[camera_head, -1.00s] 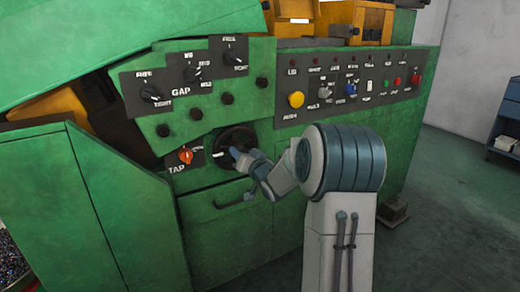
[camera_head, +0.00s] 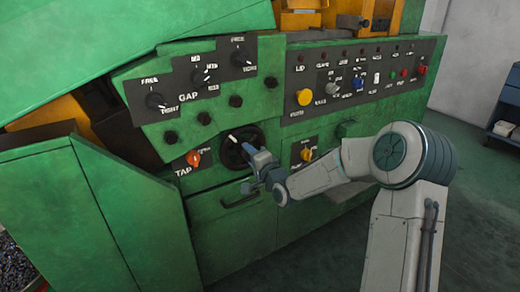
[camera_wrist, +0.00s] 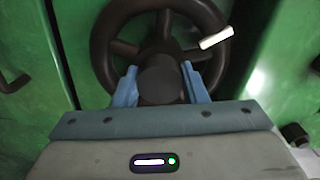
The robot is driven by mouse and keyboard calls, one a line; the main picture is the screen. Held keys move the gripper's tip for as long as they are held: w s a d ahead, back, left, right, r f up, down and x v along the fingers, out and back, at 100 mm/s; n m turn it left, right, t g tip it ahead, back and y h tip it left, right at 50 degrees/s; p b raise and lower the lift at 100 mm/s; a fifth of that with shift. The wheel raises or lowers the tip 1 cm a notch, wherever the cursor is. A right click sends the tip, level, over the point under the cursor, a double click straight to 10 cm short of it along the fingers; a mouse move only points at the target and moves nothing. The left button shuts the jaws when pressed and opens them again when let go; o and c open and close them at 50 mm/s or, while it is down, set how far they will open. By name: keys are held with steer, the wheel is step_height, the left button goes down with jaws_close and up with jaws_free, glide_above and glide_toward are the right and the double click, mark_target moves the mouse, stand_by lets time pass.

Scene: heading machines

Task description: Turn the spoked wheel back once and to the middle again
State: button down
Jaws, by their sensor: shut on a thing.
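The dark spoked wheel (camera_head: 227,152) is on the front of the green machine, right of the TAP knob. It fills the upper middle of the wrist view (camera_wrist: 101,45), with a white mark (camera_wrist: 216,38) on its upper right rim. In the head view that mark is at the wheel's upper left. My gripper (camera_wrist: 160,85) is shut on the wheel's round hub, with one blue-grey finger on each side. In the head view my gripper (camera_head: 247,156) partly hides the wheel's right side.
The orange TAP knob (camera_head: 194,158) is close left of the wheel, and a yellow-orange knob (camera_head: 306,153) is to its right. A drawer-like handle (camera_head: 239,201) is below. Panels with knobs and buttons (camera_head: 304,97) are above. Open floor is at the right.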

steer(key=m+p, duration=0.2)
steer(key=m, duration=0.2)
steer(key=shift+r, duration=0.1)
steer(key=shift+m+p, duration=0.6)
steer(key=shift+m, duration=0.9)
steer(key=shift+f, duration=0.2)
steer(key=c, duration=0.9)
jaws_free()
steer(key=shift+o, duration=0.2)
steer(key=shift+s+r, duration=0.1)
steer(key=p+v, duration=0.1)
steer(key=v, duration=1.2)
steer(key=shift+s+d, duration=0.25)
steer(key=shift+s, duration=0.05)
